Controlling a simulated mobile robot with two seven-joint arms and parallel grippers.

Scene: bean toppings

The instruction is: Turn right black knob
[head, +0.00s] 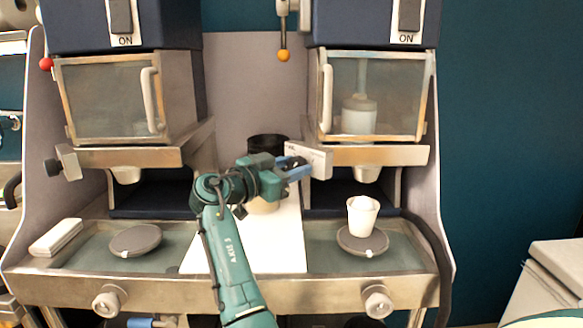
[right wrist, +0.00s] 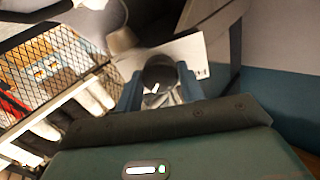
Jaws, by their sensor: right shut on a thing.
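The right black knob (right wrist: 160,73) sits between the two blue fingers of my right gripper (right wrist: 159,88) in the right wrist view. In the head view my right gripper (head: 298,167) reaches the pale block (head: 318,162) at the left side of the right machine, and its fingers mostly hide the knob. It is shut on the knob. The left black knob (head: 53,168) sticks out from a similar block on the left machine, with nothing near it. My left gripper is not in view.
A white cup (head: 362,216) stands on the right dark round pad (head: 362,243). The left round pad (head: 135,241) is empty. A black-topped container (head: 267,143) stands behind my right arm. A white board (head: 285,250) lies between the machines. A white block (head: 56,238) lies at the left.

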